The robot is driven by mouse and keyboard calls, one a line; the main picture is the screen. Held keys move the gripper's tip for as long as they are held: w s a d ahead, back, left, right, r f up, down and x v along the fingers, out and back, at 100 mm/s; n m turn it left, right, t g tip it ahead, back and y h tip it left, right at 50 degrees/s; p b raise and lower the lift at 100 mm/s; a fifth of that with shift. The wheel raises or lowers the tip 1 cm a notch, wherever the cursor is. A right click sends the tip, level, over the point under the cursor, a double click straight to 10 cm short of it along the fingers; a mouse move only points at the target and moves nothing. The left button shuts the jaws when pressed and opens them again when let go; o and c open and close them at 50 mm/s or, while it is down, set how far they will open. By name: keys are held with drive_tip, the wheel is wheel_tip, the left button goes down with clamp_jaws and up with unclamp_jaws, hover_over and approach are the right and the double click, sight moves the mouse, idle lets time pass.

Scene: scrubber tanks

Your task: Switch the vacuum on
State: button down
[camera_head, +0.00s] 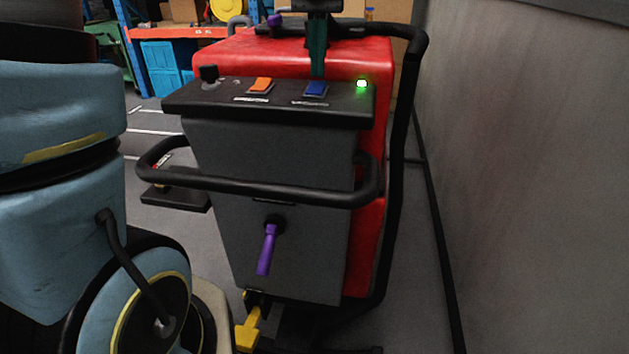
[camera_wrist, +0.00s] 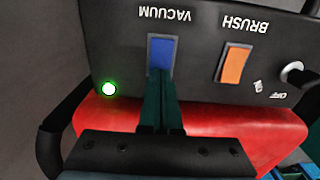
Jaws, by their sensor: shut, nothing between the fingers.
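The scrubber's dark control panel (camera_head: 210,98) carries a blue rocker switch (camera_head: 316,89), labelled VACUUM in the wrist view (camera_wrist: 162,50). A small lamp (camera_head: 362,84) at the panel's right end glows green. My gripper (camera_head: 317,74) comes down from above with its green fingers shut and empty. In the wrist view the fingertips (camera_wrist: 161,78) overlap the near edge of the blue switch. I cannot tell whether they touch it. The fingers hide part of the switch there.
A black handlebar (camera_head: 270,190) juts out below the panel. A purple lever (camera_head: 267,250) hangs lower. A grey wall (camera_head: 530,150) stands at right.

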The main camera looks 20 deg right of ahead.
drive_tip(key=shift+f+b, duration=0.35)
drive_tip(key=shift+f, duration=0.3)
drive_tip(key=shift+r, duration=0.1)
wheel_tip(320, 180, up, 7)
drive_tip(key=p, duration=0.6)
drive_tip(key=shift+p, duration=0.35)
idle(0.4)
